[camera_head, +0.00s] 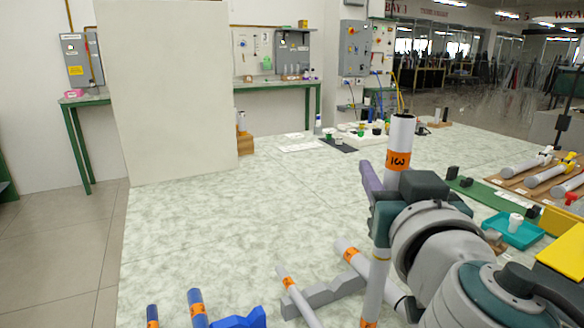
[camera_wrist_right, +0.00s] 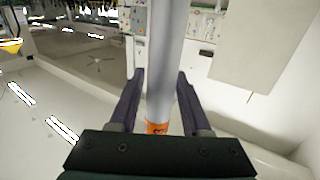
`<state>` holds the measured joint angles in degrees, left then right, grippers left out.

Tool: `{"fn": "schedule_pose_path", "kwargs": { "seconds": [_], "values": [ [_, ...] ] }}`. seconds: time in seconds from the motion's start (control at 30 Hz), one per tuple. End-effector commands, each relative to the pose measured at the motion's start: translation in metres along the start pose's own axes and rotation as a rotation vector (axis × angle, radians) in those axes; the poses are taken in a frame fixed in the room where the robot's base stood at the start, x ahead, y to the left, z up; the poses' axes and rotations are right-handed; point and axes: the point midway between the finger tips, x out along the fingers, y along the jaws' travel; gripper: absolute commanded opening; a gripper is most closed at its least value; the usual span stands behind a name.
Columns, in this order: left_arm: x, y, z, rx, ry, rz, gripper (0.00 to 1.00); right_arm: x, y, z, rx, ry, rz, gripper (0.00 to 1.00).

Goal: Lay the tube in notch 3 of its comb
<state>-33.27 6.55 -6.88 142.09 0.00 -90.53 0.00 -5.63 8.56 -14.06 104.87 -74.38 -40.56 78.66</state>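The tube (camera_head: 402,132) is white with a dark open top and an orange band marked 3; it also shows in the right wrist view (camera_wrist_right: 166,60). My right gripper (camera_head: 381,195) is shut on it and holds it nearly upright above the table, with a lower orange band near the bottom edge. A grey comb (camera_head: 330,291) lies at the lower middle of the head view. A thinner orange-banded tube (camera_head: 298,298) and a thicker one (camera_head: 371,268) lie across it. The held tube and my arm hide the comb's right part. My left gripper is not in view.
A teal tray (camera_head: 519,236) and a brown rack with tubes (camera_head: 520,183) stand at the right. A tall pale panel (camera_head: 170,95) stands at the back left. The table's middle is clear.

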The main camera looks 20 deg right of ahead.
Motion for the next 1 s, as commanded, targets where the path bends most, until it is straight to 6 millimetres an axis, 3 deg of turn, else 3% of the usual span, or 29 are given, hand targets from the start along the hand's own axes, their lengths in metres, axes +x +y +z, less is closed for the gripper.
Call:
{"fn": "schedule_pose_path", "kwargs": {
  "seconds": [0.1, 0.37, 0.57, 0.63, 1.0],
  "values": [
    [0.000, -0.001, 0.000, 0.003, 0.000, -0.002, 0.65, 0.000, 0.000, 0.000, 0.000, 0.000, 0.000, 0.62],
    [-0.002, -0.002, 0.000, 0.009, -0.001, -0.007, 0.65, 0.000, 0.000, -0.002, 0.000, 0.000, 0.000, 0.62],
    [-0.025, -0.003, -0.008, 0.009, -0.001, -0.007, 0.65, 0.000, 0.000, -0.021, -0.002, 0.001, 0.000, 0.62],
    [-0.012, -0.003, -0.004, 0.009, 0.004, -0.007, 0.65, -0.018, -0.001, -0.008, 0.002, -0.004, -0.002, 0.62],
    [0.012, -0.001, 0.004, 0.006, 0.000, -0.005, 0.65, -0.101, 0.000, -0.008, 0.002, -0.003, -0.001, 0.62]
  ]
}}
